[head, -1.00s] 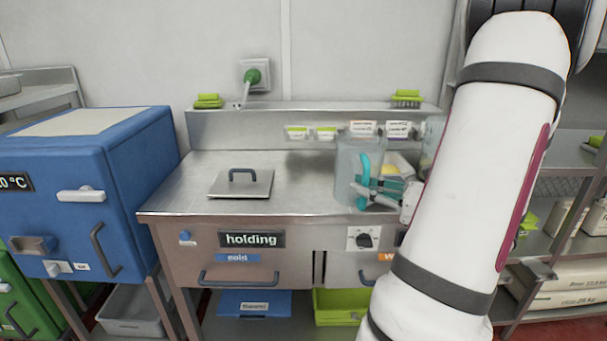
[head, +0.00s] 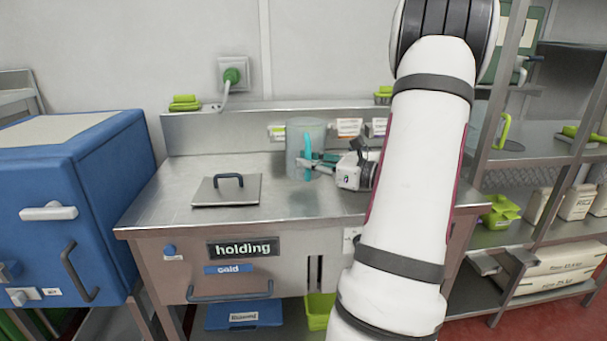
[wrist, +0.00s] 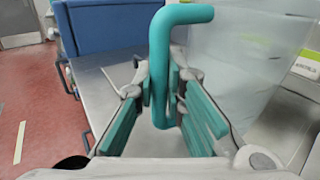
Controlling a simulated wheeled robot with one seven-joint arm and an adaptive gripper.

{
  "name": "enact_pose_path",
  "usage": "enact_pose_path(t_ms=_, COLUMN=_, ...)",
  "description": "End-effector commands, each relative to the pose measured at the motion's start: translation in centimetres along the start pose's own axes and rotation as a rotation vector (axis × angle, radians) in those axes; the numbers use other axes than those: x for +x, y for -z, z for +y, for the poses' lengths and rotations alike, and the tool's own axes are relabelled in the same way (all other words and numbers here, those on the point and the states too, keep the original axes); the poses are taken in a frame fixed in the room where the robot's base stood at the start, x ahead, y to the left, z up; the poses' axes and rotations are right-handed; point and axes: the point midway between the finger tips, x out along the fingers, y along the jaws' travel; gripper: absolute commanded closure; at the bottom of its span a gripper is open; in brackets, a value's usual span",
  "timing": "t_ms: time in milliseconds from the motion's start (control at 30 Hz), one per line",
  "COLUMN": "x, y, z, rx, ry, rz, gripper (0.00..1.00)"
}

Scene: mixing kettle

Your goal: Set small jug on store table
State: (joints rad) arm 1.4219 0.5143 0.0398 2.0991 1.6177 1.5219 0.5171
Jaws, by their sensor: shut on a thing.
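The small jug (head: 297,138) is a translucent, pale container with a teal handle. It is upright over the rear of the steel holding table (head: 285,205), right of a flat lid. I cannot tell whether its base touches the top. My gripper (head: 318,165) comes from the right and is shut on the handle. In the wrist view the teal handle (wrist: 159,75) stands between the teal-padded fingers (wrist: 160,118), and the clear jug wall (wrist: 245,60) fills the right side. A table labelled as store cannot be made out.
A steel lid (head: 226,190) with a dark handle lies on the table's left. A blue cabinet (head: 75,190) stands at the left. A back ledge (head: 260,114) carries small labels. Steel shelves (head: 530,135) with bags and green tubs stand at the right. The tabletop's front middle is clear.

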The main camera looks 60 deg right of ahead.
Motion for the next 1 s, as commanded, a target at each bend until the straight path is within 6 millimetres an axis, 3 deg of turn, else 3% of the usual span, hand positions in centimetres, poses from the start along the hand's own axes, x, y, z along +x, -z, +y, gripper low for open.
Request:
enact_pose_path(t_ms=333, x=2.2, y=0.3, z=-1.7, rx=-0.002, ry=-0.002, rz=-0.001, gripper=1.0)
enact_pose_path(t_ms=533, x=2.0, y=3.5, z=-1.7, rx=0.002, ry=0.0, rz=0.0, gripper=1.0)
enact_pose_path(t_ms=933, x=2.0, y=4.0, z=-1.6, rx=0.0, ry=0.0, rz=0.0, gripper=1.0)
enact_pose_path(t_ms=967, x=2.0, y=4.0, z=-1.6, rx=0.0, ry=0.0, rz=0.0, gripper=0.85)
enact_pose_path(t_ms=1000, x=2.0, y=4.0, z=-1.6, rx=0.0, ry=0.0, rz=0.0, gripper=0.76)
